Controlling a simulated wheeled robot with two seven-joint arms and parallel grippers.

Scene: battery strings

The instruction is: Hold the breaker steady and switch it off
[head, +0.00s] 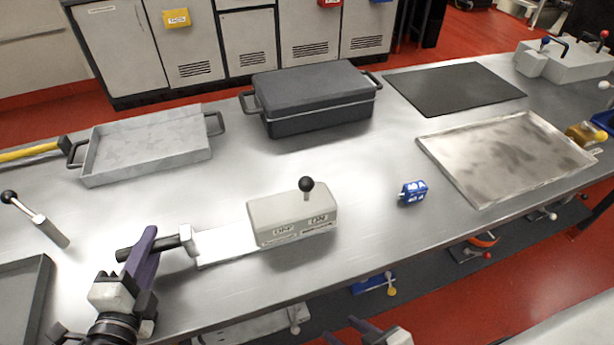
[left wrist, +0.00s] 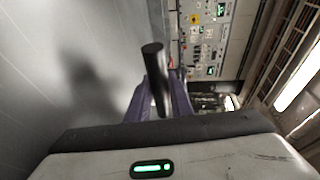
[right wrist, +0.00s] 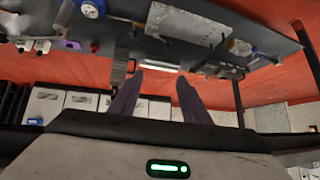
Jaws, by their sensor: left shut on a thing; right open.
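The breaker (head: 275,216) is a beige box on the metal table, with two small labels too small to read surely on its front. Its lever has a black ball knob (head: 307,185) and stands up near the right end of the top. A flat plate (head: 228,243) runs left from the box to a post with a black handle bar (head: 130,253). My left gripper (head: 143,250) is shut on this handle, which also shows between its purple fingers in the left wrist view (left wrist: 153,75). My right gripper (right wrist: 158,100) is open and empty, low in front of the table edge.
A small blue block (head: 412,192) lies right of the breaker. A grey tray (head: 90,163), a dark lidded case (head: 315,118), a black mat (head: 455,88) and a worn metal tray (head: 435,150) lie farther back. The table between breaker and blue block is clear.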

